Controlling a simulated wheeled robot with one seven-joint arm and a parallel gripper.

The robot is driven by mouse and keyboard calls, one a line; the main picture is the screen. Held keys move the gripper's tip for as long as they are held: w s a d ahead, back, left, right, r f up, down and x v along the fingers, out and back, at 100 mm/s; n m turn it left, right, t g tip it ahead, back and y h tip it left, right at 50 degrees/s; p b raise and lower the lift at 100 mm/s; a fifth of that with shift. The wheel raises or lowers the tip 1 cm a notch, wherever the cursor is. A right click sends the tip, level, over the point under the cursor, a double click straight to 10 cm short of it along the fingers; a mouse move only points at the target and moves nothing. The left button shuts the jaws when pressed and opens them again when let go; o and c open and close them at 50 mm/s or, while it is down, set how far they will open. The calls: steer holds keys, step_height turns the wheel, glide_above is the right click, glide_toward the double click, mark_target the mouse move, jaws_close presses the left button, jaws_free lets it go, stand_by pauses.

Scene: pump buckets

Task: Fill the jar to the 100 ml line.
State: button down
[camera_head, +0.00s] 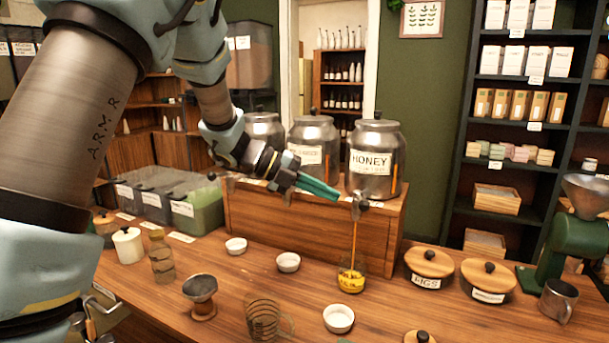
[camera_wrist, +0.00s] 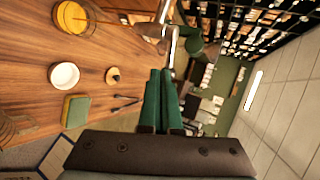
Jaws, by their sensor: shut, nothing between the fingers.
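The metal dispenser labelled HONEY (camera_head: 372,162) stands on a wooden stand. A thin amber stream (camera_head: 354,243) runs from its tap (camera_head: 360,206) into the clear jar (camera_head: 351,277) on the counter below. Yellow honey fills the jar's lower part; its lines are too small to read. The fingers also show in the wrist view (camera_wrist: 160,74), just below the tap (camera_wrist: 168,20).
Two more metal dispensers (camera_head: 311,152) stand to the left on the stand (camera_head: 300,228). White bowls (camera_head: 338,318), a wire coil (camera_head: 262,316) and a wooden funnel cup (camera_head: 201,296) sit on the counter (camera_head: 235,290). Lidded jars (camera_head: 429,265) and a metal mug (camera_head: 556,300) stand right.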

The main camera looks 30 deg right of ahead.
mark_target(361, 199)
steer(key=shift+s+d+f+p, duration=0.3)
steer(key=shift+s+d, duration=0.25)
steer(key=shift+d, duration=0.35)
steer(key=shift+s+d+f+p, duration=0.15)
steer(key=shift+s+d+p, duration=0.3)
steer(key=shift+d, duration=0.4)
steer(key=shift+s, duration=0.1)
steer(key=shift+s+d+n+t+b, duration=0.1)
steer(key=shift+n+t+b, duration=0.2)
steer(key=shift+n+b, duration=0.1)
